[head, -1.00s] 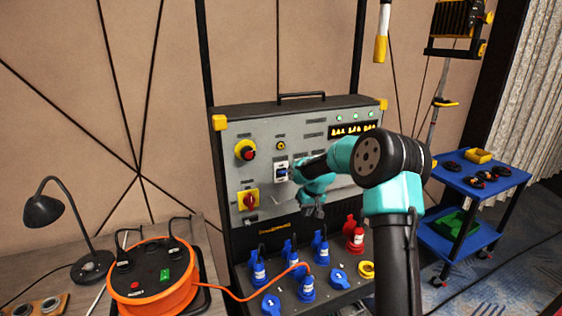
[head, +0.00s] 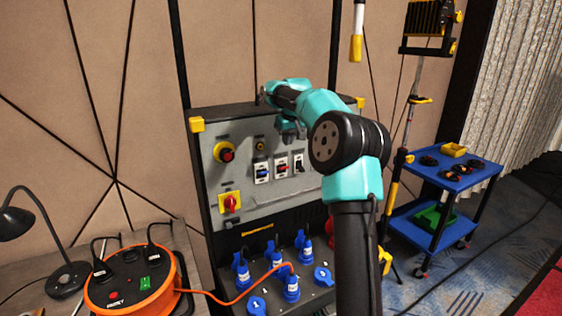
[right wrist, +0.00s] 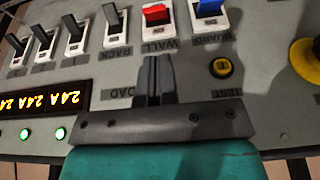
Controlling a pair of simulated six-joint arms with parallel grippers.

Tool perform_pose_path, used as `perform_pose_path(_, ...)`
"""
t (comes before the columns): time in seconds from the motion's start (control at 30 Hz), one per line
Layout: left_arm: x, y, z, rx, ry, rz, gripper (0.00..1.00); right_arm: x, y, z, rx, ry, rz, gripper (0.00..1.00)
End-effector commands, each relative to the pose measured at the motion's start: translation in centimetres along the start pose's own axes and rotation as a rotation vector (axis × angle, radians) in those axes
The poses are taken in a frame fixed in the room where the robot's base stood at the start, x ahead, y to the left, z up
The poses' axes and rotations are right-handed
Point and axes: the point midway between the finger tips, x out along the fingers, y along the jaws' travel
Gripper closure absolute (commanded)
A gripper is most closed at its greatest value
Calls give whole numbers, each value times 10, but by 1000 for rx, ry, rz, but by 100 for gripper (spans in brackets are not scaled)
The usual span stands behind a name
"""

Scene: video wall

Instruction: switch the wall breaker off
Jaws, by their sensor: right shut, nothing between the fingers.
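The wall breaker (head: 281,168) has a red handle in a white housing on the grey panel, between a blue-handled breaker (head: 262,173) and a black-handled one (head: 299,164). In the right wrist view the red handle (right wrist: 156,13) sits by the label WALL; I cannot tell its position for sure. My right gripper (head: 290,136) is in front of the upper panel, above the breakers in the head view. In the right wrist view its fingers (right wrist: 153,72) are shut and empty, apart from the red handle. My left gripper is not in view.
A red knob (head: 225,152) and red rotary switch (head: 230,203) are at the panel's left. Blue plugs (head: 291,287) stand below; an orange cable reel (head: 130,290) is left.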

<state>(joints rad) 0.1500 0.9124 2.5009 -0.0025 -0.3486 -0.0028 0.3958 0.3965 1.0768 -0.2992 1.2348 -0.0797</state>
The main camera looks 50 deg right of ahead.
Motion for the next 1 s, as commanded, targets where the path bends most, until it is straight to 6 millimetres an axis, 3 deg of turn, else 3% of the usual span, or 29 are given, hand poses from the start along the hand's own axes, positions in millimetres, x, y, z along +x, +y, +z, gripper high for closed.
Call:
perform_pose_path(0.27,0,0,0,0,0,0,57,14,0,0,-1,-3,0,100)
perform_pose_path(0.7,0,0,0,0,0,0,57,80,0,1,0,-2,-1,100)
perform_pose_path(1.0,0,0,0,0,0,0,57,101,0,1,0,-1,0,100)
